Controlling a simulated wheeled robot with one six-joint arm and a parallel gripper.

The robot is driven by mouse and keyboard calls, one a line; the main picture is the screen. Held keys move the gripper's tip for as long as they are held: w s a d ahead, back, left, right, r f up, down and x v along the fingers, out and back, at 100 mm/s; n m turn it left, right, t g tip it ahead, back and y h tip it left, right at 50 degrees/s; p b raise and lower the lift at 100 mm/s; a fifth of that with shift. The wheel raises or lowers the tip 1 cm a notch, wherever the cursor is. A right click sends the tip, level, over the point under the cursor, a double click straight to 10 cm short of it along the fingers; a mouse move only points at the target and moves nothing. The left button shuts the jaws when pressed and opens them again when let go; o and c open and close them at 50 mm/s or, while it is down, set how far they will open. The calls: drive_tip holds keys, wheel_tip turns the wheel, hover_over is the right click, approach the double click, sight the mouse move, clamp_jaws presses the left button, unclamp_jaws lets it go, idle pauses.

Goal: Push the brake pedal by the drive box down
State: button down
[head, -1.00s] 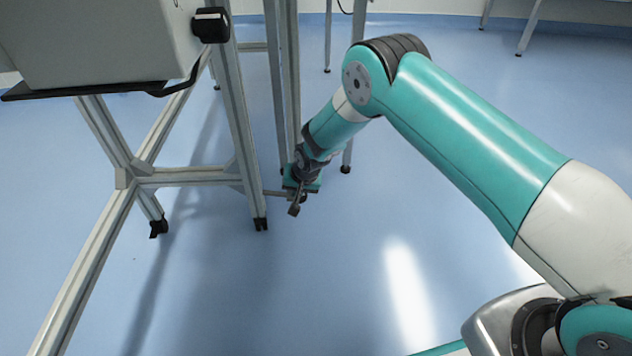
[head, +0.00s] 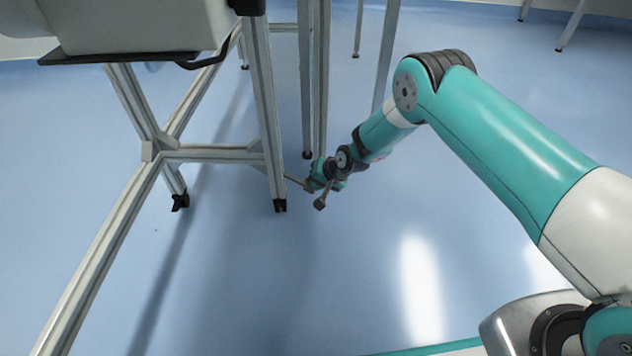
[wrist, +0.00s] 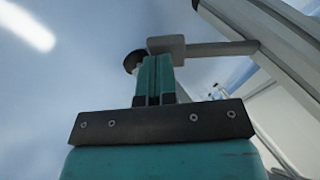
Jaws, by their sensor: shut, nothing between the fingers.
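The brake pedal shows in the head view as a thin grey bar (head: 296,181) reaching out low from the frame leg. In the wrist view its blocky grey end (wrist: 168,44) sits just beyond my fingertips, with its arm running right to a frame post. My gripper (head: 313,184) is low, at the free end of the pedal. In the wrist view its teal fingers (wrist: 154,62) are together with nothing between them. The fingertips overlap the lower edge of the pedal end; I cannot tell whether they touch it. The contact area is too small to make out in the head view.
A metal frame (head: 213,154) stands on the left, its near leg (head: 268,120) close to my gripper. A grey housing (head: 140,25) sits on it above. More thin legs (head: 320,80) stand behind the gripper. The blue floor (head: 400,230) is open at front and right.

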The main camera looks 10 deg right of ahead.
idle(0.3)
drive_tip(key=d+p+v, duration=0.1)
drive_tip(key=p+v, duration=0.8)
drive_tip(key=v, duration=0.4)
drive_tip(key=shift+w+d+p, duration=0.25)
drive_tip(key=shift+d+p, duration=0.05)
drive_tip(key=shift+d, duration=0.05)
drive_tip(key=shift+r, duration=0.1)
